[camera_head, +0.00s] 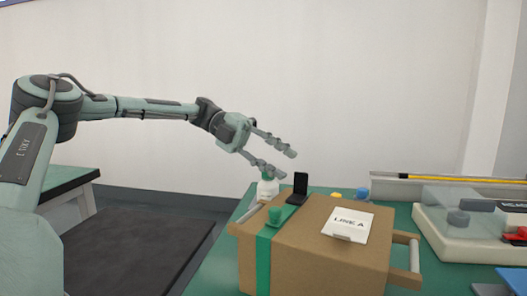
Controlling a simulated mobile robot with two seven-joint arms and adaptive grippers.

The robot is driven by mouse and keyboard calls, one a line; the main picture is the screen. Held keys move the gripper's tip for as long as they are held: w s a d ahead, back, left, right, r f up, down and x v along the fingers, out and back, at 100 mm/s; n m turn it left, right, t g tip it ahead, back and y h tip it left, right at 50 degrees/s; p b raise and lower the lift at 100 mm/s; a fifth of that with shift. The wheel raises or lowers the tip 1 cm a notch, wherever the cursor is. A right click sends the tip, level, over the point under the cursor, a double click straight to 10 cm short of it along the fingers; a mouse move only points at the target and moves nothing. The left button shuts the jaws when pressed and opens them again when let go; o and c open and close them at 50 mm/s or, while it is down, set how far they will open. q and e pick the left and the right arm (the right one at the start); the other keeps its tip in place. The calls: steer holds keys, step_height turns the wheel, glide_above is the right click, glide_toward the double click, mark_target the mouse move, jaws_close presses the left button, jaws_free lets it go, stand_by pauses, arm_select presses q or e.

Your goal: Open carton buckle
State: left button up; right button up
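A brown cardboard carton (335,255) stands on the green table with a green strap (263,262) running over its top and down its front. A small green buckle (275,216) sits on the strap at the carton's top. A white label (348,223) lies on the carton's top. My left gripper (279,162) is open and empty, above and behind the carton's left part, with its fingers apart and pointing right. It is clear of the buckle. My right gripper is not in view.
A clear-covered case (470,222) is at the right. Light bars flank the carton. A yellow-and-black rod (450,178) lies at the back. Space above the carton is free.

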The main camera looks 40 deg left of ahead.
arm_select(q)
steer(key=shift+v, duration=2.65)
